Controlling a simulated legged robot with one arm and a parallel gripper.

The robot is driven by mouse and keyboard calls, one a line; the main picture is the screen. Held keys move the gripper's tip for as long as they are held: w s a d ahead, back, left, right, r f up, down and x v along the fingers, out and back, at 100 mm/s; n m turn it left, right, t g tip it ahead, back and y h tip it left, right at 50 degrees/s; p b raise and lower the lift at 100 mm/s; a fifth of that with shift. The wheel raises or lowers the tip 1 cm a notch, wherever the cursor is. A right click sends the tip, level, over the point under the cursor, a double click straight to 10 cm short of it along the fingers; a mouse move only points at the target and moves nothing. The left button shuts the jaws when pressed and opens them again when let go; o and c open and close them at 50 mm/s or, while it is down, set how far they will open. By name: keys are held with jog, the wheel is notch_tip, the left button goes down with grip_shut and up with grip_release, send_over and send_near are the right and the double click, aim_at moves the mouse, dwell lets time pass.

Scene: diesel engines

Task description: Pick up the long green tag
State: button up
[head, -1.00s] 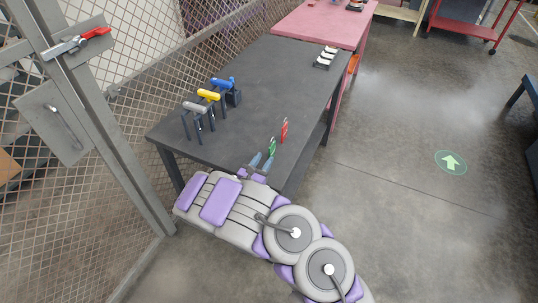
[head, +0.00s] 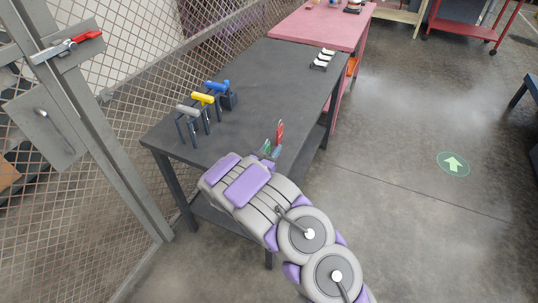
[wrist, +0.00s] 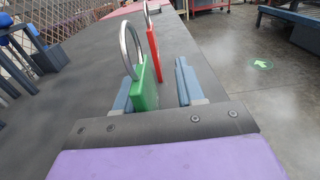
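The green tag (wrist: 145,86) stands upright near the table's front edge, with a grey metal loop at its top, like a padlock. In the head view the green tag (head: 266,147) is partly hidden behind my arm. My gripper (wrist: 156,90) is open, with two blue-grey fingers. The left finger is close beside the green tag, and it cannot be told whether they touch. The right finger is apart from it, with a gap between. A red tag (wrist: 152,42) with a similar loop stands just beyond; it also shows in the head view (head: 280,131).
The dark table (head: 275,85) also holds T-handled tools with blue, yellow (head: 203,98) and grey handles on the left. Small white-topped items (head: 323,59) lie at the far right. A mesh fence (head: 135,65) runs along the left. The table's middle is clear.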

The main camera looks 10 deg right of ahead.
jog(key=shift+a, duration=0.8)
jog(key=c, duration=0.5)
jog(key=shift+a, duration=0.15)
grip_shut()
jog(key=shift+d, duration=0.7)
jog(key=shift+a+r, duration=0.2)
jog(key=r, duration=0.1)
jog(key=r+p, duration=0.1)
jog(key=a+r, duration=0.1)
jog(key=shift+s+r+p, duration=0.2)
jog(key=shift+s+p, duration=0.15)
jog(key=s+d+r+p+v, duration=0.1)
jog(key=s+d+p+v, duration=0.1)
jog(key=v, duration=1.2)
jog(key=shift+s+d+p, duration=0.15)
jog(key=shift+s+p, duration=0.1)
jog(key=shift+p, duration=0.35)
